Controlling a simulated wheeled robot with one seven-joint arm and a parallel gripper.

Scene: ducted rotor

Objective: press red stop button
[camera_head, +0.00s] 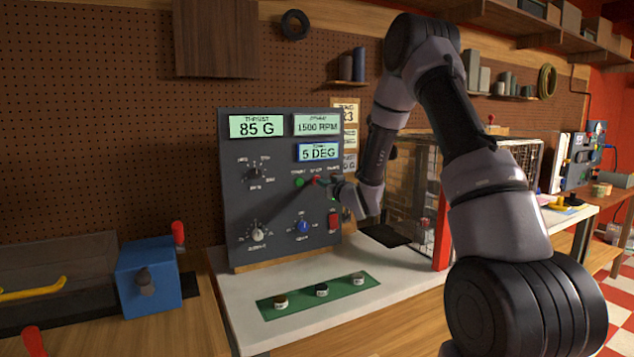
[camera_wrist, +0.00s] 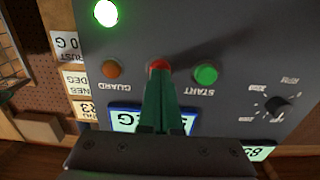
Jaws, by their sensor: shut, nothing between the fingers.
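The red stop button (camera_wrist: 159,64) shows in the wrist view between the green START button (camera_wrist: 206,74) and the orange GUARD button (camera_wrist: 112,69). That view is upside down. My gripper (camera_wrist: 160,76) is shut and empty, its green fingertips in front of the red button and covering its lower part in the picture. I cannot tell whether the tips touch it. In the head view my gripper (camera_head: 324,181) is at the button row of the dark control panel (camera_head: 240,215). The START button (camera_head: 300,182) shows there, left of my fingertips.
The panel displays (camera_head: 257,125) read 85 G, 1500 RPM and 5 DEG. A green lamp (camera_wrist: 105,12) is lit. Knobs (camera_head: 258,235) and a red switch (camera_head: 334,220) sit lower on the panel. A green strip (camera_head: 345,293) with small round pieces lies on the bench in front.

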